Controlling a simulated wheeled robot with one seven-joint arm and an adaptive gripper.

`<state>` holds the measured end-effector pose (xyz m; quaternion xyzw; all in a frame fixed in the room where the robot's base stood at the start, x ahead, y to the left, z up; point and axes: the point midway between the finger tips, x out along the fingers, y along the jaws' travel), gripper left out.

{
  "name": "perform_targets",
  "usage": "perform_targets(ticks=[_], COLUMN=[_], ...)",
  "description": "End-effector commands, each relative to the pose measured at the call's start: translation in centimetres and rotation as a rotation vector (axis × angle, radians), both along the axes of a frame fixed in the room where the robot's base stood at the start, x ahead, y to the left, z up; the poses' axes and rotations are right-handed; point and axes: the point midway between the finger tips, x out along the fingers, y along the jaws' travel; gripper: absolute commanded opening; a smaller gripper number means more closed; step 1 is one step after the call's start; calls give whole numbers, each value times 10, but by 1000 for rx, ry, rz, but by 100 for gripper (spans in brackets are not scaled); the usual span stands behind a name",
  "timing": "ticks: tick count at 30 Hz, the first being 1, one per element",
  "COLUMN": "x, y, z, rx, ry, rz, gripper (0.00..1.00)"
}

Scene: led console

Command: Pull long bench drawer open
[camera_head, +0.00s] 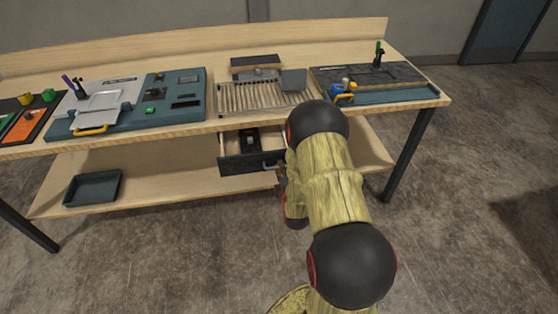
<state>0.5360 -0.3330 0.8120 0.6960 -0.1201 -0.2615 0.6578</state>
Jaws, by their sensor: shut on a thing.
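The bench drawer (240,163) is dark and hangs under the middle of the wooden bench. It stands open, pulled out toward me, with a dark item with a light part (250,142) inside. A handle (270,166) shows on its front at the right. My gripper (279,173) is at that handle, shut on it. My arm hides most of the gripper and the drawer's right end.
The bench top (225,120) carries a teal console (130,108), a slatted rack (262,96) and a dark board with small parts (368,78). A dark tray (93,188) sits on the lower shelf (150,186). The floor in front is clear.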

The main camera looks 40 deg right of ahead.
Motion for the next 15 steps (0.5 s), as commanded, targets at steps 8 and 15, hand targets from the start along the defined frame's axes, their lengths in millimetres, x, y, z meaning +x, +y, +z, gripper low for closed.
perform_targets(ticks=[8, 15], x=[-60, -95], y=[37, 58], z=[-1, -1], rx=[2, 1], ry=[3, 3], rz=[0, -1], gripper=[0, 0])
